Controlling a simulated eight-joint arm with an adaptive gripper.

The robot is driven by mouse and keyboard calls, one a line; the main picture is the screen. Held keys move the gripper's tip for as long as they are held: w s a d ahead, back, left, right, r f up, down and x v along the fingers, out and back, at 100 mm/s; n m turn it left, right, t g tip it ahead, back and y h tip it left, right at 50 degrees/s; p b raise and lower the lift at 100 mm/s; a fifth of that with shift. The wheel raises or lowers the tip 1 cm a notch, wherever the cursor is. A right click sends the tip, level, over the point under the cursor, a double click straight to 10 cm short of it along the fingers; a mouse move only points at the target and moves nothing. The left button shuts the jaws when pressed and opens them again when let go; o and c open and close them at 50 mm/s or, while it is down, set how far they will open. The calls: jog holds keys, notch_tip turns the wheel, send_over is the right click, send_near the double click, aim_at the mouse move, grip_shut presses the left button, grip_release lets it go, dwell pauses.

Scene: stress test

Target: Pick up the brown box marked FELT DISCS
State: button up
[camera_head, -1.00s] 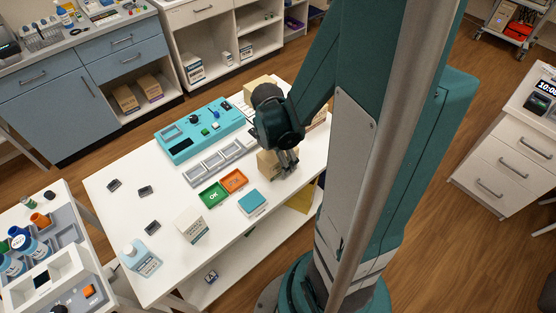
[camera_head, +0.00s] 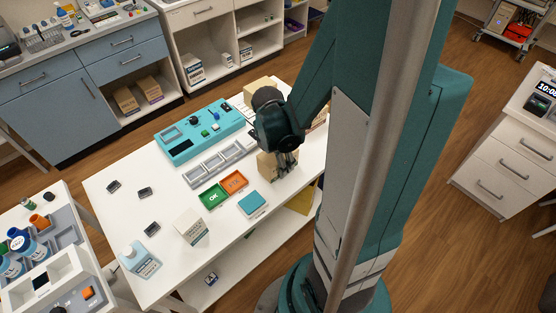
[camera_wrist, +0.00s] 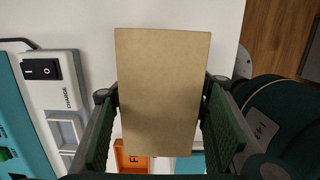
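A plain brown box (camera_head: 267,167) stands on the white table below my gripper (camera_head: 286,165). In the wrist view its bare brown top (camera_wrist: 160,90) lies between the two green-padded fingers (camera_wrist: 161,92), one finger close along each side. I cannot tell whether the pads touch it. No marking is readable on its visible faces, so the FELT DISCS words cannot be confirmed. Another brown box (camera_head: 259,86) stands farther back on the table, and part of one more (camera_head: 319,120) shows beside my arm.
A teal device (camera_head: 200,133) and grey tray row (camera_head: 220,163) lie behind. The left tabletop is mostly clear.

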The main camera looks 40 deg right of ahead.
jog(key=shift+r, duration=0.1)
jog(key=shift+c, duration=0.3)
jog(key=shift+r+p, duration=1.5)
jog(key=shift+r, duration=3.4)
jog(key=shift+c, duration=0.2)
jog(key=shift+d, duration=0.1)
